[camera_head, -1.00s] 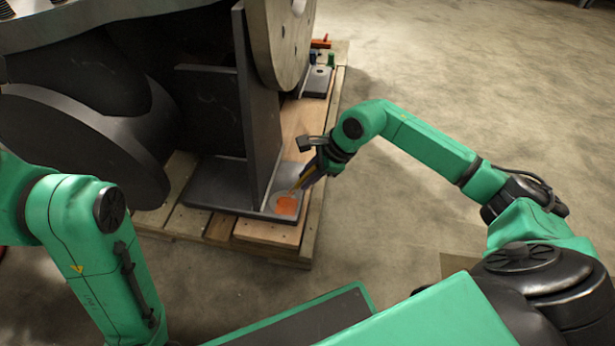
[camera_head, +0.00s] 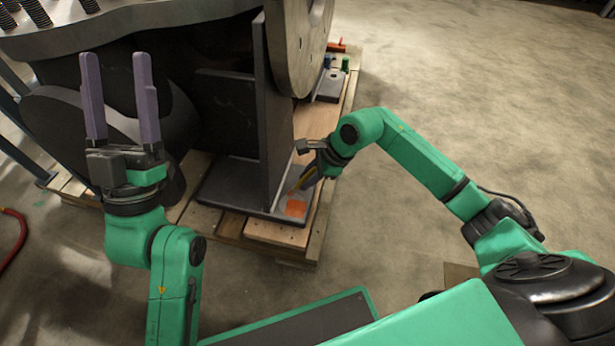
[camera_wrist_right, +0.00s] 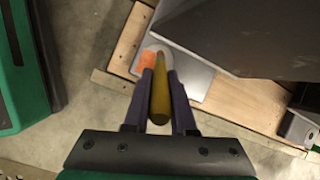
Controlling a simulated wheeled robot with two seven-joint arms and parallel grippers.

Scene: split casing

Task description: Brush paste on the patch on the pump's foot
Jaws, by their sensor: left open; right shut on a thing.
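The pump's foot (camera_head: 240,188) is a dark grey plate under an upright web, resting on a wooden pallet. An orange patch (camera_head: 296,208) lies on its front right corner, beside a paler grey area; it also shows in the right wrist view (camera_wrist_right: 147,61). My right gripper (camera_wrist_right: 159,76) is shut on a brush with a yellow handle (camera_wrist_right: 160,100). The brush points down at the foot close to the orange patch; I cannot tell whether its tip touches. My left gripper (camera_head: 116,58) is open and empty, raised at the left in front of the pump.
The wooden pallet (camera_head: 290,258) has a bare board to the right of the foot. Small green, blue and red items (camera_head: 337,58) sit at its far end. A red hose (camera_head: 12,235) lies on the floor at left. The floor at right is clear.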

